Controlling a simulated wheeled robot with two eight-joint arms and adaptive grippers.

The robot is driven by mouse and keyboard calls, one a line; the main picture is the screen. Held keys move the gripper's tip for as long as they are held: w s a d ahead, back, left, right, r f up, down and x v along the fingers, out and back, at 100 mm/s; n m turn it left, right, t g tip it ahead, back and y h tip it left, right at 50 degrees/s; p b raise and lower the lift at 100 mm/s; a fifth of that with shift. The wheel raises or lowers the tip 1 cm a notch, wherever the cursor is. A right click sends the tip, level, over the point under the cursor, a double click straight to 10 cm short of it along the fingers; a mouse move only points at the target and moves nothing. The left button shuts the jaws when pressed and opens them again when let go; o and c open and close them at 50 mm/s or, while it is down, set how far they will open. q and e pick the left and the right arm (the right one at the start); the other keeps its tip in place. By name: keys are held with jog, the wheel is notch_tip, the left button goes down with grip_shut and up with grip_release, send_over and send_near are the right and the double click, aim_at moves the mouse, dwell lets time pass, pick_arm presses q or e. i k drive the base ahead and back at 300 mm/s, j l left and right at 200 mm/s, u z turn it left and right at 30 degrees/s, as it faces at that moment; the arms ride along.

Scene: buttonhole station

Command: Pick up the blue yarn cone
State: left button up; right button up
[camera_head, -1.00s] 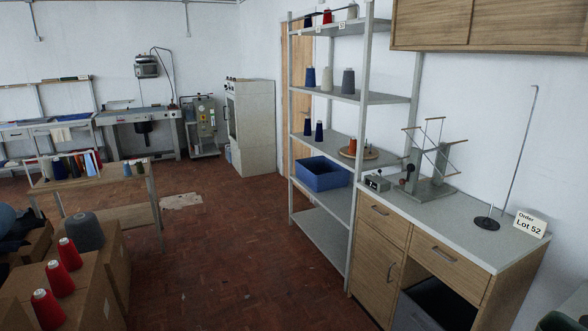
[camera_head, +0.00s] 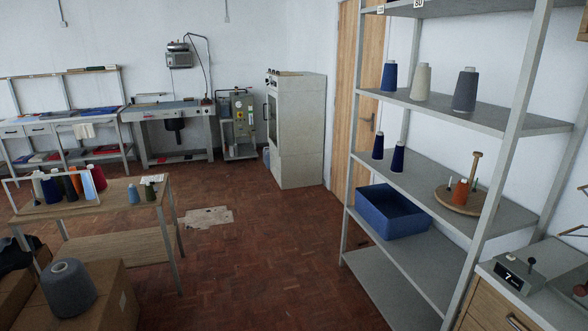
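A blue yarn cone (camera_head: 389,76) stands upright on the upper visible board of the grey shelf rack, left of a cream cone (camera_head: 420,82) and a grey cone (camera_head: 465,90). Two darker navy cones (camera_head: 378,146) (camera_head: 397,157) stand on the board below.
A blue bin (camera_head: 392,211) sits on a lower board of the shelf rack (camera_head: 424,177). A counter with a small numbered device (camera_head: 515,274) is at bottom right. A wooden table (camera_head: 110,203) and cardboard boxes with a grey cone (camera_head: 68,288) are at left.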

aim_at(388, 85)
jog(key=i, duration=2.4)
